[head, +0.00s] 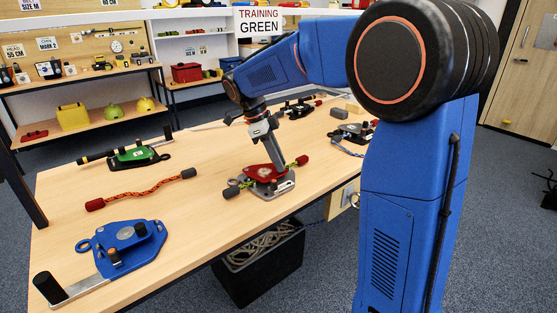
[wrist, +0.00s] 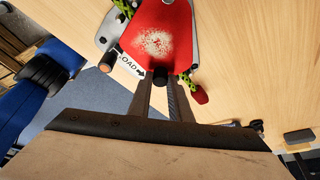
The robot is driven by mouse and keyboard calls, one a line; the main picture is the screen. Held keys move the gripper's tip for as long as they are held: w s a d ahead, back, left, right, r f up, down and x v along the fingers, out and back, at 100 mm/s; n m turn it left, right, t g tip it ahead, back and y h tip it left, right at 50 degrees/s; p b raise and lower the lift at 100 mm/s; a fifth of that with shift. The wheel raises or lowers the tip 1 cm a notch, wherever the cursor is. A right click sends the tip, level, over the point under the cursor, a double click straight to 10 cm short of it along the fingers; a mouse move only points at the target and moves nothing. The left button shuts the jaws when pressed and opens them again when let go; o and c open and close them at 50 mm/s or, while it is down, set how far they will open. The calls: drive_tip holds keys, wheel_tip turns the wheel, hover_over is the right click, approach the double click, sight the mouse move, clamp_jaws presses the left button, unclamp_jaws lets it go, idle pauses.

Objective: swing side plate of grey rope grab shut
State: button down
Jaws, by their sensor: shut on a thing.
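The grey rope grab (head: 284,187) stands at the middle of the bench's near edge. Its red side plate (head: 260,172) lies over part of the grey body; in the wrist view the plate (wrist: 160,25) is worn. A green rope (wrist: 185,81) with a red end passes under the plate. Grey body with a LOAD label and a brown-topped pin (wrist: 106,63) shows uncovered to the plate's left. My gripper (wrist: 163,90) is shut on the dark knob (wrist: 163,75) at the plate's end. Its fingers partly hide the knob. I cannot tell whether the plate is fully shut.
A blue device (head: 125,240) with a lever lies at front left. An orange rope (head: 143,193) and a green device (head: 138,155) lie left of the grab. Other devices (head: 352,133) lie at the right. A black crate (head: 260,262) of rope stands below the bench edge.

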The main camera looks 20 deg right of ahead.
drive_tip(key=shift+a, duration=0.1)
drive_tip(key=c, duration=1.6)
unclamp_jaws()
drive_tip(key=v, duration=1.7)
drive_tip(key=shift+r, duration=0.2)
drive_tip(key=shift+s, duration=0.1)
